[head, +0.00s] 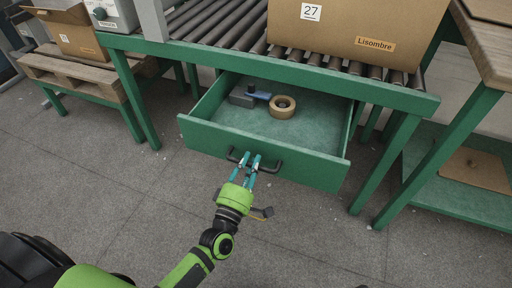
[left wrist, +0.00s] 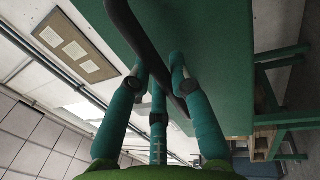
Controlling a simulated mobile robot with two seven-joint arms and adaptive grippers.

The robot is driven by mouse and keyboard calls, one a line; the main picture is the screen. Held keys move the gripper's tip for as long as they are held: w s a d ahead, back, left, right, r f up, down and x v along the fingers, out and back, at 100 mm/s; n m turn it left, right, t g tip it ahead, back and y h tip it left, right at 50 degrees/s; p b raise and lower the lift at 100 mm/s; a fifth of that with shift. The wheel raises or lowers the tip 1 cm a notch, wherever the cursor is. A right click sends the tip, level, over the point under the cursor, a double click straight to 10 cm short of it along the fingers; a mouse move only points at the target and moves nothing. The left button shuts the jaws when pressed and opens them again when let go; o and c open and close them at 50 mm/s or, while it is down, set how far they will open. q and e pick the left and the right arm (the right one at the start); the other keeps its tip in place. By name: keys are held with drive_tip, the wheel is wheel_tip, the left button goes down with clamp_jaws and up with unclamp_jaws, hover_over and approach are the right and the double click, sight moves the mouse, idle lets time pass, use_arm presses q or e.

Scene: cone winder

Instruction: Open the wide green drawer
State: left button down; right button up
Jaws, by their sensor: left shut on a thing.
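The wide green drawer (head: 260,152) stands pulled out from under the roller table in the head view, its inside showing. A tape roll (head: 282,106) and a dark tool with a blue part (head: 250,96) lie in it. A dark bar handle (head: 268,168) runs across its front. My left gripper (head: 250,161) is at the handle, its teal fingers shut on it. In the left wrist view the dark handle (left wrist: 128,25) passes between the fingers, with the green drawer front (left wrist: 215,50) close behind. My right gripper is not in view.
A large cardboard box (head: 355,25) sits on the rollers above the drawer. A wooden-topped table with green legs (head: 440,150) stands at the right. A pallet on a green stand (head: 75,75) is at the left. Grey floor (head: 110,185) in front of the drawer is clear.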

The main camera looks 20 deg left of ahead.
use_arm(q)
drive_tip(key=s+p, duration=0.1)
drive_tip(key=s, duration=0.7)
drive_tip(key=shift+s+a+p, duration=0.15)
drive_tip(key=shift+s+p, duration=0.2)
drive_tip(key=shift+s, duration=0.05)
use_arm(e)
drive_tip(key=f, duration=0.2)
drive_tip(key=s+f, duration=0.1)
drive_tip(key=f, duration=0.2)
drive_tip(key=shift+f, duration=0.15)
use_arm(q)
drive_tip(key=c, duration=1.1)
unclamp_jaws()
drive_tip(key=s+f, duration=0.2)
drive_tip(key=s, duration=0.9)
drive_tip(key=shift+s+a+f, duration=0.2)
drive_tip(key=shift+s, duration=0.2)
